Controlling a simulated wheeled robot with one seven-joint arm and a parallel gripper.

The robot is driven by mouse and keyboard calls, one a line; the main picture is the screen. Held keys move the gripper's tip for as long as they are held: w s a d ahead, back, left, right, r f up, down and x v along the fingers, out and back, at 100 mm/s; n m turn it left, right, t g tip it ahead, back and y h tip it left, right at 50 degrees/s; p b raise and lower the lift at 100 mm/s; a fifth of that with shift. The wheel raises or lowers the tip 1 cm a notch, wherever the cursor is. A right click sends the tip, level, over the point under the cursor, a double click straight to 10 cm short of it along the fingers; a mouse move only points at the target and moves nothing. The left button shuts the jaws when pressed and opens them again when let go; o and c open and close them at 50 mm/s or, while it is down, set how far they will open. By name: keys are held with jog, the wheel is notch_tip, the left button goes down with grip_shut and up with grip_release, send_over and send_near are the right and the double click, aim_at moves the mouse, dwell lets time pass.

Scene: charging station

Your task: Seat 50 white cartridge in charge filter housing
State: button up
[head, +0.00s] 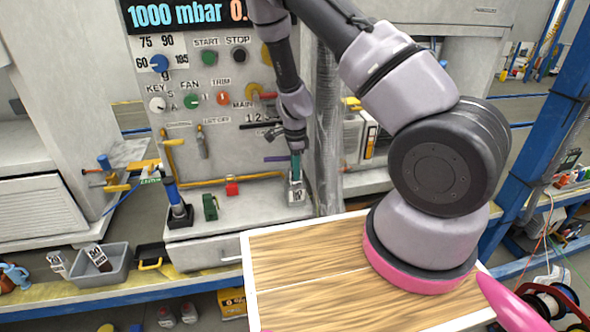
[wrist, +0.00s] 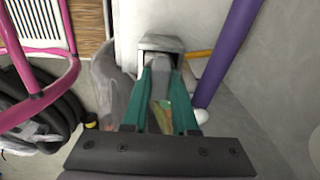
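My gripper (head: 296,168) points down over the ledge under the control panel, in the middle of the head view. Its teal fingers also show in the wrist view (wrist: 161,72). They stand close on both sides of a pale grey-white piece (wrist: 160,83), which looks like the white cartridge. The fingertips meet a small grey housing (wrist: 159,43); in the head view this housing (head: 296,194) stands on the ledge with a dark marking on its front. The fingers and housing rim hide how deep the piece sits. Its number cannot be read.
A purple bar (wrist: 226,52) runs close to the right of my fingers. A blue cylinder in a black stand (head: 178,205) and a green block (head: 210,207) are left on the ledge. A grey bin (head: 98,268) with labelled items is lower left. A wooden-topped table (head: 330,300) is in front.

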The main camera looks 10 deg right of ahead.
jog(key=shift+o, duration=0.7)
notch_tip(320, 180, up, 12)
jog(key=shift+r, duration=0.15)
